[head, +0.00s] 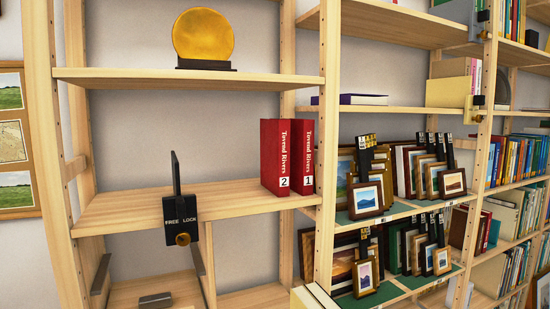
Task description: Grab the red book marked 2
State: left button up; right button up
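The red book marked 2 (275,158) stands upright on the middle shelf of the left bookcase, spine facing out, with "Tavend Rivers" in white. The matching red book marked 1 (305,155) stands close against its right side, by the shelf post. Neither of my grippers shows in the head view, so no gripper is seen near the books.
The shelf (145,208) left of the books is bare up to a black FREE LOCK device (180,220) at its front edge. A gold disc (203,35) stands on the shelf above. Framed prints (366,200) fill the bay to the right.

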aim_at(274, 133)
jog(key=i+l+u, duration=0.15)
jog(key=l, duration=0.25)
jog(key=i+l+u, duration=0.1)
jog(key=l, duration=0.35)
jog(key=i+l+u, duration=0.15)
jog(key=l, duration=0.3)
jog(key=i+l+u, duration=0.15)
jog(key=l, duration=0.3)
